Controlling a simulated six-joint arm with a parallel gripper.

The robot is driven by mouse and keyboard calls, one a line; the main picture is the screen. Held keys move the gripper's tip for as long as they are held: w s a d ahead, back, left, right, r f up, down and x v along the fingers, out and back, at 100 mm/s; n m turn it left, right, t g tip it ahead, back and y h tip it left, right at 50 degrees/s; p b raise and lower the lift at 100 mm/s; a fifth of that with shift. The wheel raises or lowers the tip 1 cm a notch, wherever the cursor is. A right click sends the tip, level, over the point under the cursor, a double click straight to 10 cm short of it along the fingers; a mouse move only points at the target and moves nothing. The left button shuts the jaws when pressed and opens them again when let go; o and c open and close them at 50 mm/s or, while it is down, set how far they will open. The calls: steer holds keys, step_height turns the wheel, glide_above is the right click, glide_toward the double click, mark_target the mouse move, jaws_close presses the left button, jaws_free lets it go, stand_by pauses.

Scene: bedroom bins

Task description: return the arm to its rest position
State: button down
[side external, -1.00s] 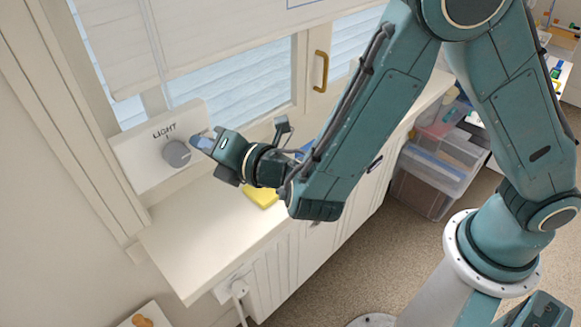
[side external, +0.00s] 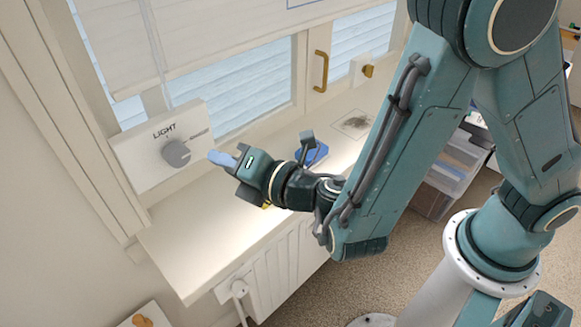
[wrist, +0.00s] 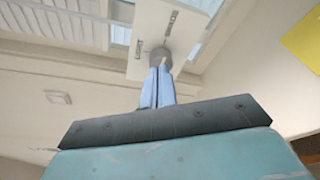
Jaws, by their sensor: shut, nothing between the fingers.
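My gripper (side external: 221,159) is shut and empty, its pale blue fingertips close together. In the side external view it hangs in the air above the white sill, to the right of the grey light knob (side external: 176,153) and apart from it. The knob sits on a white panel (side external: 140,166) marked LIGHT. In the wrist view the closed fingers (wrist: 158,86) point up toward the knob (wrist: 160,57) and its panel (wrist: 144,25). My arm reaches in from the right and hides part of the sill.
The sill (side external: 190,235) runs below the window. A blue object (side external: 312,154) and a mostly hidden yellow item lie on it. A brass handle (side external: 321,72) is on the window frame. A clear plastic bin (side external: 448,170) stands on the floor behind my arm. A yellow sheet (wrist: 304,40) shows in the wrist view.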

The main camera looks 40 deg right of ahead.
steer(key=d+r+m+g+h, duration=0.3)
steer(key=d+m+h, duration=0.1)
steer(key=d+m, duration=0.6)
steer(key=d+r+m+g+h, duration=0.2)
steer(key=d+m+h, duration=0.2)
steer(key=d+m, duration=0.55)
steer(key=s+d+r+m+g+y, duration=0.2)
steer(key=s+d+m, duration=0.1)
steer(key=s, duration=0.8)
steer(key=s+d+r+m+g+y, duration=0.2)
steer(key=s+d+r+m+g, duration=0.1)
steer(key=s, duration=0.8)
steer(key=shift+s+d+r+m+g+y, duration=0.2)
steer(key=shift+s+d+m+g+y, duration=0.2)
steer(key=shift+d, duration=0.3)
